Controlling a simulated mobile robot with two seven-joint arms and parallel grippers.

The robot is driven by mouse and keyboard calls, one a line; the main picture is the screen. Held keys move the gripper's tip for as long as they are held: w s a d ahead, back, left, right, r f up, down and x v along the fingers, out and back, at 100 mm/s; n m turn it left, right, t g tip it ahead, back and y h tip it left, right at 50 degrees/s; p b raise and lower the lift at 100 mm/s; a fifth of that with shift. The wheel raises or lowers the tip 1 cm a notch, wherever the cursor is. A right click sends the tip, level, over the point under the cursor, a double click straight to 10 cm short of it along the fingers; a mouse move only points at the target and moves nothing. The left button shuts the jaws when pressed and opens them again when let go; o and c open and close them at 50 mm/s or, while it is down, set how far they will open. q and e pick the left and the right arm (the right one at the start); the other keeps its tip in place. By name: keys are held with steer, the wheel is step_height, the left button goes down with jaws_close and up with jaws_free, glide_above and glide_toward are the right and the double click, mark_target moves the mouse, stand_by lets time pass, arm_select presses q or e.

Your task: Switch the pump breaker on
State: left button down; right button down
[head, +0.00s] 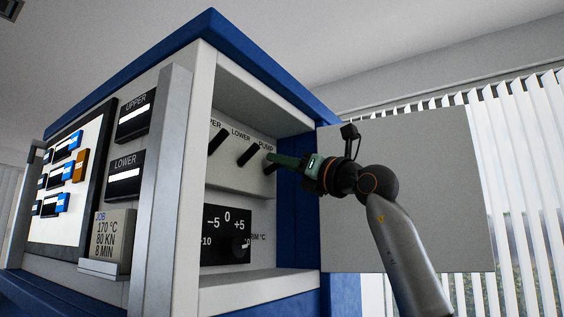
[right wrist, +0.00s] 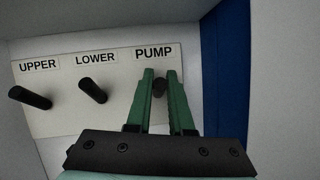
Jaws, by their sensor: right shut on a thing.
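The pump breaker (right wrist: 160,88) is a short black lever under the PUMP label on a pale panel inside the open cabinet. Its lower part is hidden behind my fingers. My right gripper (head: 272,160) reaches into the cabinet from the right. In the right wrist view its green fingers (right wrist: 163,84) stand on both sides of the pump lever and are shut on it. In the head view the lever is mostly covered by the gripper. My left gripper is not in view.
The UPPER lever (right wrist: 30,98) and LOWER lever (right wrist: 93,90) stand to the left on the same panel (right wrist: 60,122). A dial (head: 227,236) sits below. The open cabinet door (head: 420,190) is behind my right arm. A job card (head: 112,240) stands outside.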

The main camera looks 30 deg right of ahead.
steer(key=shift+r+g, duration=0.35)
steer(key=shift+g, duration=0.05)
steer(key=shift+w+r+g+h, duration=0.2)
steer(key=shift+g+h, duration=0.1)
steer(key=shift+g, duration=0.5)
steer(key=c, duration=0.8)
jaws_free()
steer(key=shift+f, duration=0.1)
